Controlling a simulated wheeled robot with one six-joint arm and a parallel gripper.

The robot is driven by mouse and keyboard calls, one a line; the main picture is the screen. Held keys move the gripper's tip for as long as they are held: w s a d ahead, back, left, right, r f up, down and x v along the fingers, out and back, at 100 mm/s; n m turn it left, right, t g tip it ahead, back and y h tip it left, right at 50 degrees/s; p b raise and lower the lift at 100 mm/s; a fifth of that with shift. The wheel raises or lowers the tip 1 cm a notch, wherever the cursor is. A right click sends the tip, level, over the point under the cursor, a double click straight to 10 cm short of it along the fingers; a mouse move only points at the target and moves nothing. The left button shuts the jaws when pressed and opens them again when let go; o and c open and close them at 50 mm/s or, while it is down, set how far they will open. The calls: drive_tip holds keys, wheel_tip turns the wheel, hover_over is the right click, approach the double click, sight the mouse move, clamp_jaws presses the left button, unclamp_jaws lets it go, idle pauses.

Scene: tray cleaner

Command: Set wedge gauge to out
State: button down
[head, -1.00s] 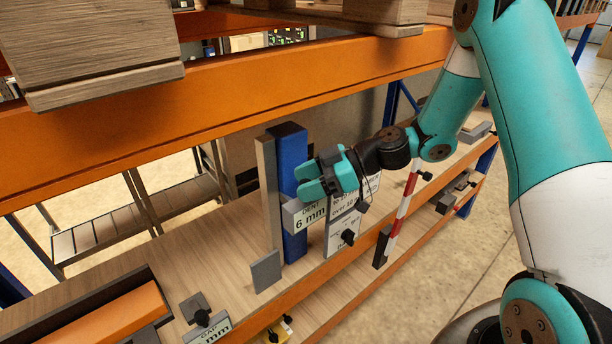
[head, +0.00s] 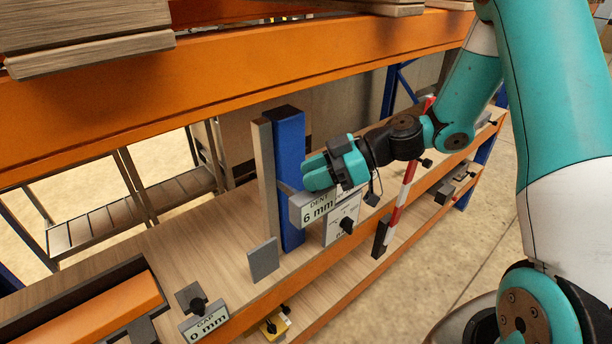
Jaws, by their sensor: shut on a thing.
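A grey gauge block with a label reading DENT 6 mm (head: 318,209) stands in front of the blue upright post (head: 290,185). My teal gripper (head: 318,178) comes from the right and is shut on this DENT gauge at its top; the fingers hide the exact contact. A second gauge, labelled GAP 0 mm (head: 206,324), with a black knob, sits on the shelf at the lower left. No label reads "wedge", so I cannot tell from the writing which one is the wedge gauge.
A white printed card (head: 338,230) with a black knob hangs just below my gripper. A red-and-white striped bar (head: 402,200) stands to the right. The orange beam (head: 220,110) runs above. A grey plate (head: 264,260) stands on the wooden shelf (head: 215,245).

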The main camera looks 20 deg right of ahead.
drive_tip(key=shift+s, duration=0.15)
drive_tip(key=c, duration=0.9)
unclamp_jaws()
drive_tip(key=shift+s+d, duration=0.1)
drive_tip(key=shift+o, duration=0.2)
drive_tip(key=b+v, duration=0.2)
drive_tip(key=v, duration=1.5)
drive_tip(key=shift+d, duration=0.25)
drive_tip(key=shift+s+b, duration=0.1)
drive_tip(key=shift+b, duration=0.2)
